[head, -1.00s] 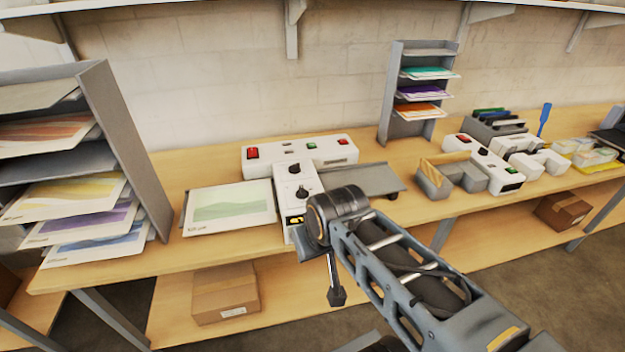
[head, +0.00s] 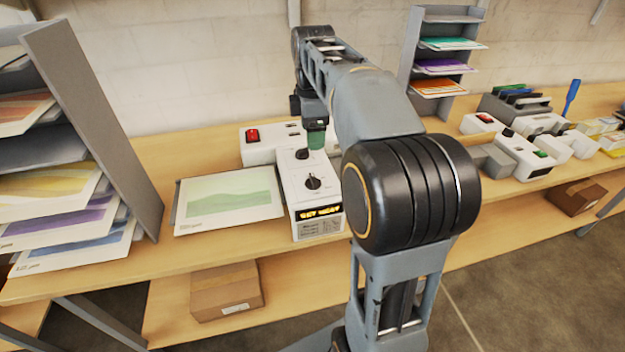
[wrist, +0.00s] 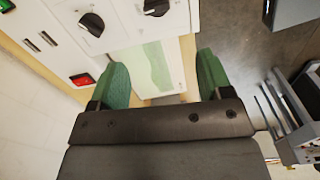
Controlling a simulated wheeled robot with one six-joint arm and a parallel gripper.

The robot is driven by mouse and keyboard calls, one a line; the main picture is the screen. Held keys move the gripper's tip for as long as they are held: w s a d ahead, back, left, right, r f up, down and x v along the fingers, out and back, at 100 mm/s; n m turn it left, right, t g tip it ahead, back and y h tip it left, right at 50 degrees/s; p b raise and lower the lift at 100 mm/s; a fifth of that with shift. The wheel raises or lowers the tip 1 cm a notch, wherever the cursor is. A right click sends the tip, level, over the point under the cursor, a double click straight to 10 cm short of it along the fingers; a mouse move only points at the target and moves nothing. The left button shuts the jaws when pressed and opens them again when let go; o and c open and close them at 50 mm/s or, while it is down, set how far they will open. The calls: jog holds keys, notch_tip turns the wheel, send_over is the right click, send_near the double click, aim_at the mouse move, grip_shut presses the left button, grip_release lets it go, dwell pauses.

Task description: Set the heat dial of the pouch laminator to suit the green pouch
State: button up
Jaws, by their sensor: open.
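The white pouch laminator (head: 318,228) stands on the bench with a lit display (head: 320,212) that seems to read "SET HEAT". Its top carries two black dials, a front one (head: 313,182) and a rear one (head: 302,154); both also show in the wrist view, at the top left (wrist: 91,25) and top middle (wrist: 156,7). I cannot tell which sets heat. The green pouch (head: 230,200) lies flat left of the laminator; part shows between my fingers in the wrist view (wrist: 158,65). My gripper (wrist: 164,78), with green fingertips, is open and empty above the laminator's rear, apart from both dials.
A grey shelf rack (head: 95,120) with several coloured sheets stands at the left. Another rack (head: 410,60) stands at the back right. More white machines (head: 525,158) stand to the right. My arm hides the laminator's right side.

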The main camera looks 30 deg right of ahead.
aim_at(313, 177)
jog(key=shift+n, duration=0.4)
jog(key=f, duration=1.4)
jog(key=shift+w+d, duration=0.25)
jog(key=shift+w, duration=0.1)
jog(key=shift+c, duration=0.2)
jog(key=shift+r, duration=0.1)
jog(key=c, duration=0.9)
